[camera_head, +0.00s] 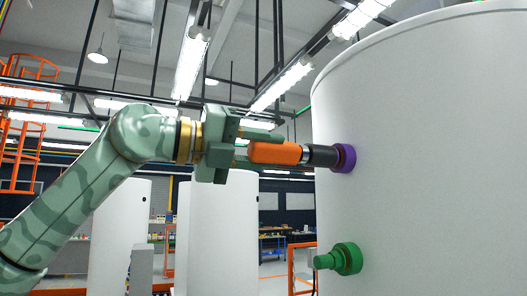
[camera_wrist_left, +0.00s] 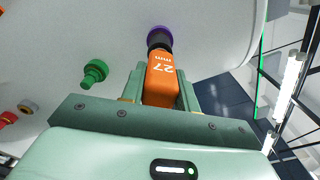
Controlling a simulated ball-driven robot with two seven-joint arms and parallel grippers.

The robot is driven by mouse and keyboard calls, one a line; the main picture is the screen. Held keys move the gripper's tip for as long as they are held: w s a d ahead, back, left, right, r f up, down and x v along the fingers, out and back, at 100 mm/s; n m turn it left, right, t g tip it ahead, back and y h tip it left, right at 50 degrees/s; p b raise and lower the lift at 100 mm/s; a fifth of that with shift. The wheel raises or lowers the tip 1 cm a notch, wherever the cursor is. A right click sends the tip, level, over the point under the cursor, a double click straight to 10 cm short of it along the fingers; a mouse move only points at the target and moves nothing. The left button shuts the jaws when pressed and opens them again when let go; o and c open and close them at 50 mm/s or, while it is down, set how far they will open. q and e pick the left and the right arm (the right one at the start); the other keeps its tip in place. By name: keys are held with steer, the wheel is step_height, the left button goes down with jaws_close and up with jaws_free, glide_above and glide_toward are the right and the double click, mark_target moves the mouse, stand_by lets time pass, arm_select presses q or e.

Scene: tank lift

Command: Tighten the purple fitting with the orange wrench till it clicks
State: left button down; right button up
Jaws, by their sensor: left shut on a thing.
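The purple fitting (camera_head: 346,158) sticks out of the side of the large white tank (camera_head: 430,150) in the head view. It also shows at the top of the left wrist view (camera_wrist_left: 159,34). The orange wrench (camera_head: 275,153) lies roughly level, its dark socket end against the purple fitting; how far it sits over the fitting I cannot tell. In the left wrist view the wrench (camera_wrist_left: 160,80) is marked "27 mm". My left gripper (camera_head: 262,150) is shut on the wrench's orange body, left of the tank. My right gripper is in neither view.
A green fitting (camera_head: 340,259) juts from the tank below the purple one. A red fitting (camera_wrist_left: 8,119) and a brownish one (camera_wrist_left: 28,107) show in the left wrist view. Other white tanks (camera_head: 222,235) stand behind. An orange ladder frame (camera_head: 25,120) is at far left.

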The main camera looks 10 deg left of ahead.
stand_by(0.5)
arm_select(q)
steer(key=m+p, duration=0.1)
steer(key=m, duration=0.1)
steer(key=m+p, duration=0.1)
steer(key=m, duration=0.1)
steer(key=m+p, duration=0.1)
steer(key=m, duration=0.1)
steer(key=shift+d+r, duration=0.1)
steer(key=shift+r, duration=0.2)
steer(key=m+p, duration=0.4)
steer(key=m, duration=0.5)
steer(key=shift+m+t, duration=0.3)
steer(key=shift+m, duration=0.1)
steer(key=m+p, duration=0.1)
steer(key=m, duration=0.3)
steer(key=shift+d+f, duration=0.1)
steer(key=shift+f, duration=0.05)
steer(key=shift+f+m, duration=0.1)
steer(key=shift+m, duration=0.7)
steer(key=shift+s+f, duration=0.1)
